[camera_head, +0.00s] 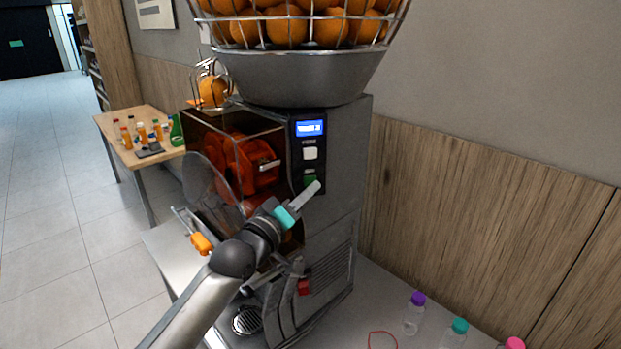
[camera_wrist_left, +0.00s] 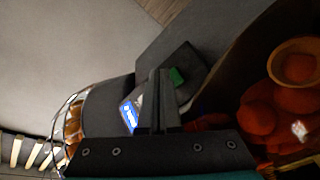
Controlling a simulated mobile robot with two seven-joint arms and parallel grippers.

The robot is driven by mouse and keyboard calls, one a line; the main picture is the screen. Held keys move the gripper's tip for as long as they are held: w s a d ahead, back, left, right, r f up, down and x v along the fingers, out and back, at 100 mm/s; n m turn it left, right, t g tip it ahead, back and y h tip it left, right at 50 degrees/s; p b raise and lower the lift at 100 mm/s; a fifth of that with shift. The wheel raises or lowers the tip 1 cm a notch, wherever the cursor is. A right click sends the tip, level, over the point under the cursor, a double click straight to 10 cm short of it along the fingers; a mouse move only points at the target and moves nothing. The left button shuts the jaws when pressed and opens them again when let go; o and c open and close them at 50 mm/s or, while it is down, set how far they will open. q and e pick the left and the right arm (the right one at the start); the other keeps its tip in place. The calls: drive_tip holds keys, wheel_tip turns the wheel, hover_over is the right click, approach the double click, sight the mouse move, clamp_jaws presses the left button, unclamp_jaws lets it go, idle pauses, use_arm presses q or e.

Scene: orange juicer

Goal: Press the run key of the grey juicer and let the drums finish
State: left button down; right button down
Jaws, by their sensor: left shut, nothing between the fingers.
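The grey juicer (camera_head: 340,150) stands in the middle of the head view, with a wire basket of oranges (camera_head: 290,30) on top. Its control panel has a lit blue screen (camera_head: 309,128), a white key (camera_head: 310,153) and a green key (camera_head: 310,180). The green key (camera_wrist_left: 177,77) also shows in the left wrist view, close by the fingertips. My left gripper (camera_head: 316,187) is shut and empty, its tips at or just in front of the green key; I cannot tell whether they touch. Red-orange drums (camera_head: 250,165) show behind the clear cover. My right gripper is not in view.
A wooden table (camera_head: 105,125) with small bottles stands behind at the left. Capped bottles (camera_head: 413,312) stand on the counter (camera_head: 375,290) at the lower right, near a thin red loop (camera_head: 382,340). The wood-panelled wall (camera_head: 480,200) is close on the right.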

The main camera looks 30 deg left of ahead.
use_arm(q)
drive_tip(key=shift+s+d+p, duration=1.65)
drive_tip(key=shift+s+p, duration=0.05)
drive_tip(key=shift+s, duration=0.2)
